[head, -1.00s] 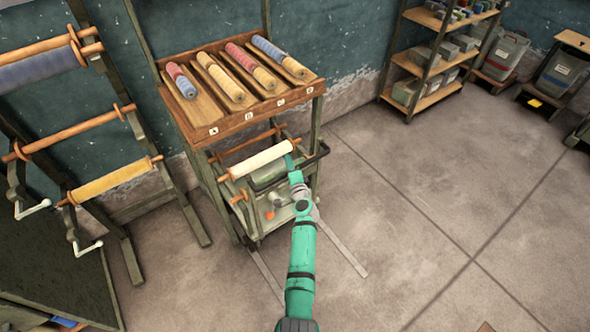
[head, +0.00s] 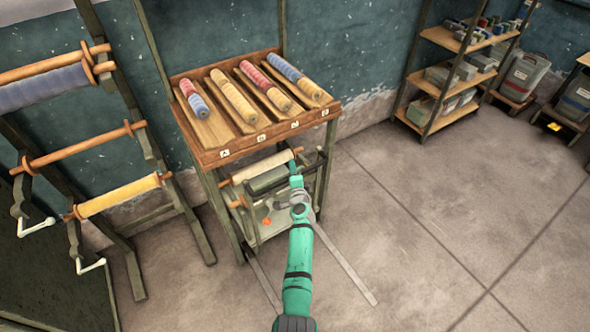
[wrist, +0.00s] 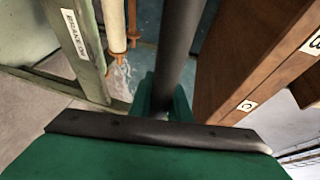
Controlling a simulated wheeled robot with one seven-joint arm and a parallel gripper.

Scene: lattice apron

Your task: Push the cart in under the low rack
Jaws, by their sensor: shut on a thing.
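The low rack (head: 264,146) stands against the wall with its wooden tray of rolls on top, marked with letter labels. The cart (head: 259,238) is between the rack's legs, its rear part under the tray and its handle side at the rack's front. A pale roll (head: 262,167) on the cart lies just under the tray's front edge. My gripper (head: 296,172) is shut on the dark handle bar (wrist: 178,45), which runs between the green fingers in the wrist view. There, a "BRAKE ON" label (wrist: 74,33) shows on a grey-green post, and the rack's wooden edge (wrist: 262,60) is close at the right.
Two flat floor rails (head: 345,265) run out from the rack's front. A roll stand (head: 120,195) with cranks is close at the left. A shelf (head: 455,80) with boxes stands farther right. The floor at the right is clear.

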